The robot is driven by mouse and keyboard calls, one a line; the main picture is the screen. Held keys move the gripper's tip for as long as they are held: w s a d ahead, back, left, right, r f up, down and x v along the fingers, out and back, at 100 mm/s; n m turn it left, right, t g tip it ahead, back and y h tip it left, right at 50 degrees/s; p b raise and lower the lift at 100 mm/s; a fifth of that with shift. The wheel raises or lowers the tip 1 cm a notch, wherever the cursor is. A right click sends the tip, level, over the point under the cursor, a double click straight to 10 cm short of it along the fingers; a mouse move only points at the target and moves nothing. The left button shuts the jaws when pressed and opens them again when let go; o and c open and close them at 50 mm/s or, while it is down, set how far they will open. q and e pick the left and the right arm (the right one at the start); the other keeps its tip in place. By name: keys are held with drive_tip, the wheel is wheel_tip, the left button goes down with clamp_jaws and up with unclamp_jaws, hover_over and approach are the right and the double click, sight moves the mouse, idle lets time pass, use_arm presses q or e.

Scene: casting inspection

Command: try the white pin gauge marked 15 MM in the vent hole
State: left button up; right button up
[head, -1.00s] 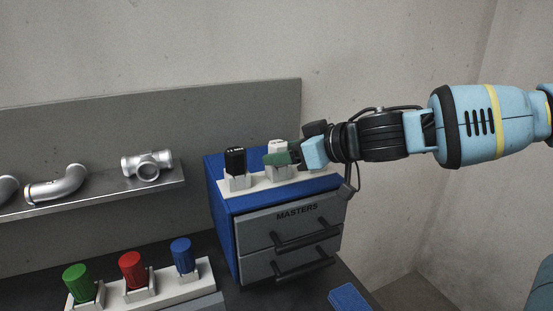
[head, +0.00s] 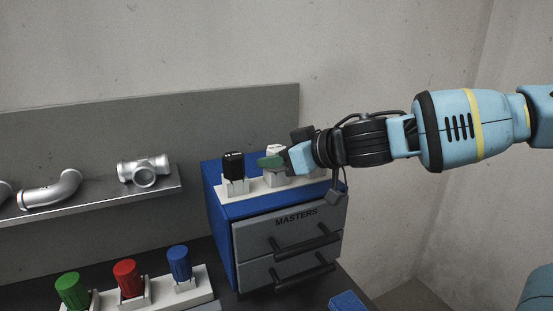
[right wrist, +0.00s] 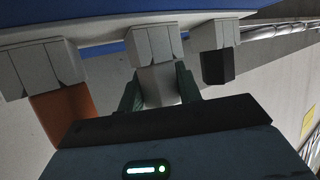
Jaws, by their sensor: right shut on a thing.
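The white pin gauge (head: 275,149) stands upright in a pale holder block on top of the blue MASTERS cabinet. Its marking is not legible. My right gripper (head: 275,160) comes in from the right and is shut on the gauge. In the right wrist view, the white gauge (right wrist: 158,86) sits between my green fingers (right wrist: 159,90), its end still at the holder block (right wrist: 154,45). The vent hole is not identifiable in these views. My left gripper is not in view.
A black gauge (head: 233,165) stands to the left on the cabinet (head: 219,215). An orange gauge (right wrist: 62,112) is on the other side in the wrist view. Green (head: 72,290), red (head: 128,278) and blue (head: 179,263) gauges stand lower left. Metal castings (head: 145,170) lie on a shelf (head: 110,200).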

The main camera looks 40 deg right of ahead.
sight(277, 147)
drive_tip(key=shift+r, duration=0.15)
